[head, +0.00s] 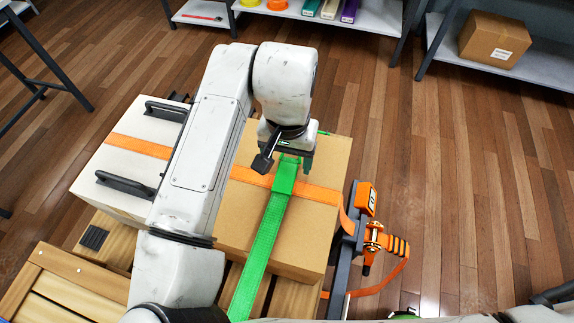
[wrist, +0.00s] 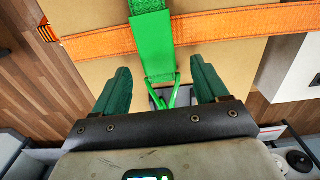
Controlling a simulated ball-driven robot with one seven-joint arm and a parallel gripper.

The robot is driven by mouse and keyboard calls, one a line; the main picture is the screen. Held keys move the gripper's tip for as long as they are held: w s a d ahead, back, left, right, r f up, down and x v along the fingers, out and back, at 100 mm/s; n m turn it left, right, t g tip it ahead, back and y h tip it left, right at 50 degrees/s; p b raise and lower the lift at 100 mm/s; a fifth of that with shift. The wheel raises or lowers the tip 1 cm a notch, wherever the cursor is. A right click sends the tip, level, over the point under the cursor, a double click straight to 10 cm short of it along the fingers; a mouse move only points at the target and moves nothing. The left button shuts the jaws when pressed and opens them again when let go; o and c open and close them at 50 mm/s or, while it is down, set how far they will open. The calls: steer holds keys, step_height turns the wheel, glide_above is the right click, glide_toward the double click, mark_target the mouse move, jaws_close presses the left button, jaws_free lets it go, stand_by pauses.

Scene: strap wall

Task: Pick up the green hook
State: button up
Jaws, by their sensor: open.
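The green hook (wrist: 174,92) is a bent, wire-like end on a green strap. In the wrist view it lies between the two dark green fingers of my gripper (wrist: 161,68), with space on both sides. The green strap (head: 262,240) runs over the cardboard box (head: 232,218) and crosses an orange strap (head: 318,189). In the head view my gripper (head: 285,152) is over the box top at the strap's upper end. It is open and does not visibly grip the hook. My wrist partly hides the hook there.
A white case (head: 115,178) with black handles stands left of the box, on wooden pallets (head: 75,285). An orange ratchet (head: 372,238) hangs at the box's right side. Shelves (head: 350,14) stand at the back, one with a small carton (head: 494,40). Wooden floor is free on the right.

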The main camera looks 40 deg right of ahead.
steer(key=shift+f, duration=1)
steer(key=c, duration=1.2)
steer(key=shift+r, duration=0.15)
steer(key=shift+r, duration=0.65)
steer(key=s+a+r, duration=0.1)
steer(key=s+r, duration=0.2)
steer(key=s, duration=0.1)
steer(key=s+a+r, duration=0.1)
steer(key=s+r, duration=0.3)
steer(key=s, duration=0.1)
steer(key=s+a+r+b, duration=0.1)
steer(key=s+r, duration=0.3)
steer(key=shift+s+a+r, duration=0.2)
steer(key=shift+s+r, duration=0.05)
steer(key=shift+s, duration=0.1)
